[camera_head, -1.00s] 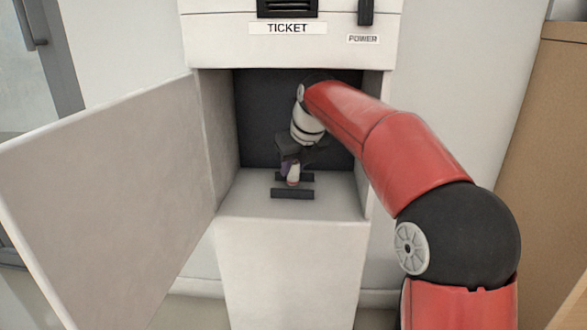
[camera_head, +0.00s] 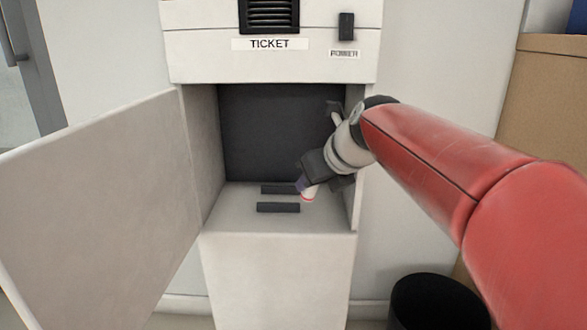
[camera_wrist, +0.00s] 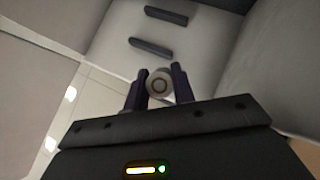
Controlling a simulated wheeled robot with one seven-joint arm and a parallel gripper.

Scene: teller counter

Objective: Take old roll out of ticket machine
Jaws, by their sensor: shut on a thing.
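The ticket machine (camera_head: 268,63) is white and its lower compartment is open, with the door (camera_head: 95,205) swung out to the left. My gripper (camera_head: 305,188) is at the right front of the compartment, tilted, with its fingers shut on the old roll (camera_head: 308,197). The roll is small and pale with a reddish band at its end. In the wrist view the roll (camera_wrist: 159,85) sits end-on between the two dark fingers. Two dark holder bars (camera_head: 278,207) on the compartment floor stand empty, to the left of the roll. The fingers hide part of the roll.
The compartment's right wall (camera_head: 354,165) is close to my gripper. A black bin (camera_head: 436,302) stands on the floor to the right of the machine. A brown cabinet (camera_head: 545,100) is at the far right. A power switch (camera_head: 346,27) is above the opening.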

